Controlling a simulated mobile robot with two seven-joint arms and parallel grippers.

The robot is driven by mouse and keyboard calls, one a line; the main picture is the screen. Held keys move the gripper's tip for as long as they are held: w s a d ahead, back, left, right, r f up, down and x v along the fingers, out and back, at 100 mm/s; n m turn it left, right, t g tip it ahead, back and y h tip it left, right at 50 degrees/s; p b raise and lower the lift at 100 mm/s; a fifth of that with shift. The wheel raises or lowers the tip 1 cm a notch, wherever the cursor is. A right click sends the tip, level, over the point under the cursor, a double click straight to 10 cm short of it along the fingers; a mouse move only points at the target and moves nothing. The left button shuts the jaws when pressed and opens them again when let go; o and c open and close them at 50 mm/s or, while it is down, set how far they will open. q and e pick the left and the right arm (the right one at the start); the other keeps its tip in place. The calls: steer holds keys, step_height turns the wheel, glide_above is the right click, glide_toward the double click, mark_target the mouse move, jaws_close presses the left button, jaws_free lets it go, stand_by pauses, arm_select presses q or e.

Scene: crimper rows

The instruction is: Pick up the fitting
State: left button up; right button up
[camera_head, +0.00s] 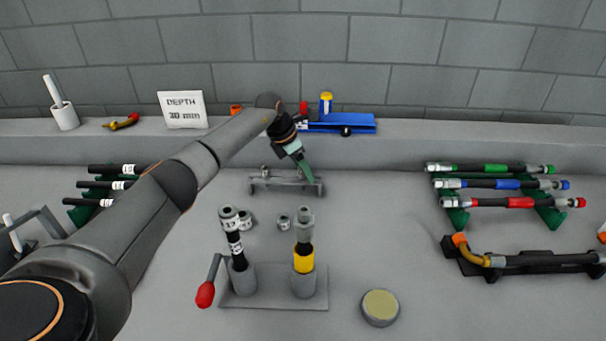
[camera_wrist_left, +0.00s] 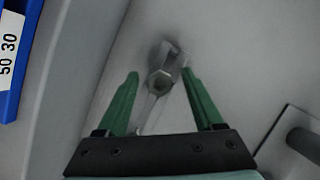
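A grey metal fitting with a hex nut (camera_wrist_left: 159,82) shows in the left wrist view, between the two green fingers of my left gripper (camera_wrist_left: 160,74). The fingers are spread, with a visible gap on each side of the fitting. In the head view my left gripper (camera_head: 306,172) points down at a low grey rack (camera_head: 272,189) at the back of the table. The gripper and arm partly hide what sits on that rack. My right gripper is not in view.
A plate with two upright holders (camera_head: 262,299) and a red-knobbed lever (camera_head: 205,294) stands in front. Loose metal fittings (camera_head: 284,222) lie behind it. A round tan-topped disc (camera_head: 380,306) is to its right. Hose racks stand left and right (camera_head: 457,216). A blue tool (camera_head: 345,122) sits on the back ledge.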

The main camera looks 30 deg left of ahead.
arm_select(q)
jaws_close()
stand_by(0.3)
steer(key=shift+r, duration=0.1)
